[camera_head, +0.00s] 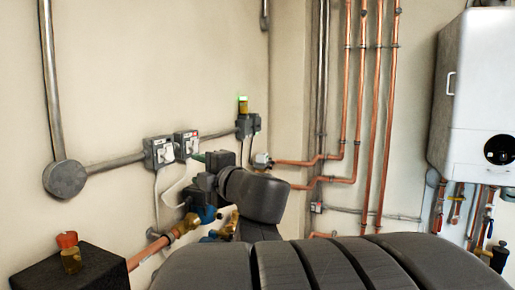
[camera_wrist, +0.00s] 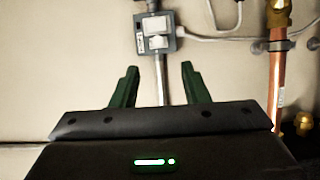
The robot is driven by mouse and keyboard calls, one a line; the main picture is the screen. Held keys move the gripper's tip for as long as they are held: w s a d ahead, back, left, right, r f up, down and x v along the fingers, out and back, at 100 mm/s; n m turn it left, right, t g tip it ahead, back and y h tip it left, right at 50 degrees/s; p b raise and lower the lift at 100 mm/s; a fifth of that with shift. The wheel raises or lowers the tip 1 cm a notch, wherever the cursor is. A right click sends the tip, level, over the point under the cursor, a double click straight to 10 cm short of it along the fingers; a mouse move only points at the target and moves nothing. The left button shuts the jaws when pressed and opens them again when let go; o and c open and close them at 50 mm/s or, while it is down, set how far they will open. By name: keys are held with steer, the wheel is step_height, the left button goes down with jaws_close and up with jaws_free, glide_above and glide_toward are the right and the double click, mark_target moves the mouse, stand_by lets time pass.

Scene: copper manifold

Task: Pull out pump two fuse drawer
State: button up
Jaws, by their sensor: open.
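Two grey wall boxes with white faces sit side by side on the wall in the head view, a left box (camera_head: 160,152) and a right box (camera_head: 187,144). The wrist view shows one grey box with a white face (camera_wrist: 158,34) ahead of my gripper (camera_wrist: 160,85). Its labels are too small to read, so I cannot tell which is pump two. My gripper's green fingers are spread and empty, apart from the box, which lies beyond the fingertips. A metal conduit (camera_wrist: 161,80) shows between the fingers.
White cables hang below the boxes. A copper pipe (camera_wrist: 276,85) with brass fittings runs right of my gripper. A black block (camera_head: 85,270) stands at lower left.

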mark_target(168, 157)
steer(key=shift+n, duration=0.3)
steer(key=x, duration=1.4)
steer(key=shift+s+a+r, duration=0.2)
steer(key=shift+a+r, duration=0.05)
steer(key=shift+a, duration=0.1)
